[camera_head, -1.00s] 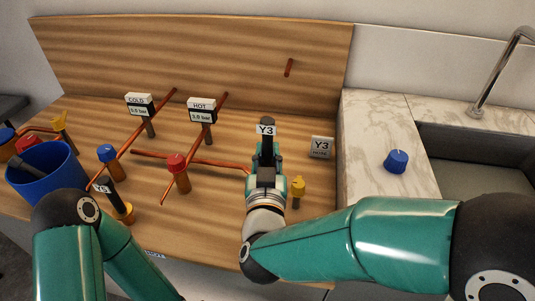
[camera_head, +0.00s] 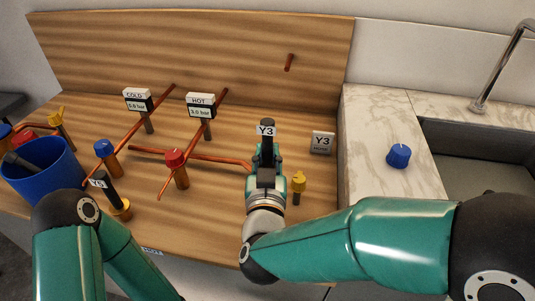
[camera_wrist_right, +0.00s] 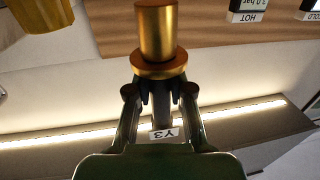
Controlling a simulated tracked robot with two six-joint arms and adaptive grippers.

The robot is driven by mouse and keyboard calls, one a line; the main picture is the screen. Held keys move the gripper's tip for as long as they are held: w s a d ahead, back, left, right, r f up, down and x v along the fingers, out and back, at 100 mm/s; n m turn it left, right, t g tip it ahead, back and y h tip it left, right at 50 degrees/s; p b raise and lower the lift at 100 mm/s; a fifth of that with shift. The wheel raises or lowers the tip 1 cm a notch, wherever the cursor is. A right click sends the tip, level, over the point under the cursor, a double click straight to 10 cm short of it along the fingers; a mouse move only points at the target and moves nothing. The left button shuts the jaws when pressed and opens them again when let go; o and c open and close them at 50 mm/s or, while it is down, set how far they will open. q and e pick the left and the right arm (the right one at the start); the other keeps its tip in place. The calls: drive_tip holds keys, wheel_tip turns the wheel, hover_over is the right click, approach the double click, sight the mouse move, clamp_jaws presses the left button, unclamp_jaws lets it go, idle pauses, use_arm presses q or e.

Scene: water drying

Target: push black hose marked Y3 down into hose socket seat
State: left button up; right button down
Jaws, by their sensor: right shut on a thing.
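The black hose marked Y3 (camera_head: 266,131) stands about upright in my right gripper (camera_head: 266,160). Its white label faces the head camera. In the right wrist view the fingers (camera_wrist_right: 160,97) are shut around the hose, and its label (camera_wrist_right: 164,133) appears upside down. A brass cylinder with a flange (camera_wrist_right: 158,62) shows at the fingertips. I cannot tell whether it is the socket seat or the hose's own end, nor how deep the hose sits. In the head view the gripper hides the hose's lower end. My left gripper is not in view; only its arm shows.
A Y3 HOME sign (camera_head: 322,142) and a yellow-topped valve (camera_head: 298,183) stand close right of my right gripper. Copper pipes with a red knob (camera_head: 175,158) lie left. Another black hose (camera_head: 106,188) stands in brass. A blue bucket (camera_head: 55,178) is far left.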

drive_tip(key=shift+f+b, duration=1.85)
drive_tip(key=shift+f, duration=0.25)
drive_tip(key=c, duration=1)
unclamp_jaws()
drive_tip(key=shift+r, duration=0.1)
drive_tip(key=shift+o, duration=0.2)
drive_tip(key=s, duration=0.7)
drive_tip(key=shift+s, duration=0.25)
drive_tip(key=shift+a, duration=0.1)
